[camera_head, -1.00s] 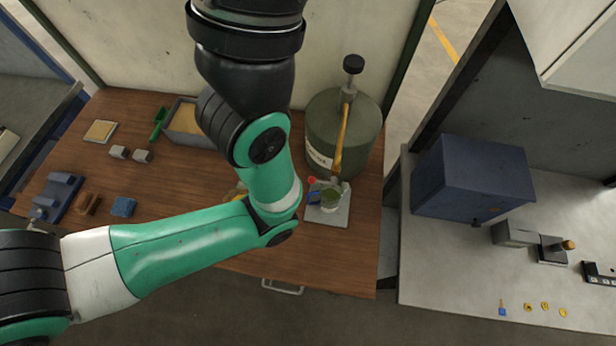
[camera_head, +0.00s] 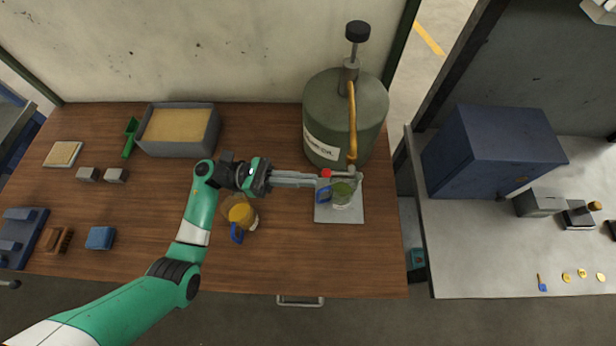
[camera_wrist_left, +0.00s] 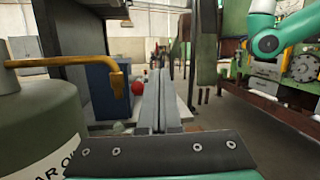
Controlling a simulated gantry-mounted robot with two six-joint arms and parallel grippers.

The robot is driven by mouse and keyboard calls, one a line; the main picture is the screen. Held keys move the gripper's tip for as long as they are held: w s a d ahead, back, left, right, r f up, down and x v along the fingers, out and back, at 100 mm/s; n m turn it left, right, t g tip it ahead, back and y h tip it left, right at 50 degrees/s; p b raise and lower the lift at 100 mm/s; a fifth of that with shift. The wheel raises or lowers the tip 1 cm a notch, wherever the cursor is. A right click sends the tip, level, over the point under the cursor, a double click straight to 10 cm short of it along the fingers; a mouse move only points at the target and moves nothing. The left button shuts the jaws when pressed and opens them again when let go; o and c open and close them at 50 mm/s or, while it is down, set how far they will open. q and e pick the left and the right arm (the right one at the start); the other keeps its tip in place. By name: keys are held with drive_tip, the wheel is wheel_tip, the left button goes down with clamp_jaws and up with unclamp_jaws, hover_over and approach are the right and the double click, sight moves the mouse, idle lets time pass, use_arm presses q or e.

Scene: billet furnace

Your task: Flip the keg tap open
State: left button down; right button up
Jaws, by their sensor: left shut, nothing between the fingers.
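The green keg (camera_head: 343,117) stands at the right rear of the wooden bench. A brass pipe (camera_head: 352,120) runs down its front to a small tap with a red knob (camera_head: 326,173). A mug with a blue handle (camera_head: 341,196) stands on a grey plate (camera_head: 345,215) below the tap. My left gripper (camera_head: 318,182) is shut and empty, its long fingers pointing right, tips close to the red knob; contact is unclear. In the left wrist view, the red knob (camera_wrist_left: 137,88) shows just left of the shut fingers (camera_wrist_left: 164,85), and the keg (camera_wrist_left: 40,130) fills the left side.
A yellow mug (camera_head: 243,215) with a blue handle stands below my left wrist. A grey bin (camera_head: 179,153) is at the back, with small blocks at the left. A blue cabinet (camera_head: 485,160) stands on the right bench. The front middle of the wooden bench is clear.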

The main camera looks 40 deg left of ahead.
sight(338, 174)
use_arm(q)
drive_tip(key=s+a+f+n+t+y+b, duration=0.1)
drive_tip(key=a+f+n+t+y, duration=0.1)
drive_tip(key=a+f, duration=0.3)
drive_tip(key=shift+s+a+f+n+t+b, duration=0.25)
drive_tip(key=shift+s+f+n+t+b, duration=0.15)
drive_tip(key=shift+f+n+t, duration=0.4)
use_arm(e)
wheel_tip(338, 174, down, 3)
drive_tip(key=shift+a+r, duration=0.1)
drive_tip(key=shift+r, duration=0.05)
use_arm(q)
drive_tip(key=p+x, duration=0.2)
drive_tip(key=x, duration=0.8)
use_arm(e)
drive_tip(key=shift+r, duration=0.95)
use_arm(q)
drive_tip(key=shift+f, duration=0.1)
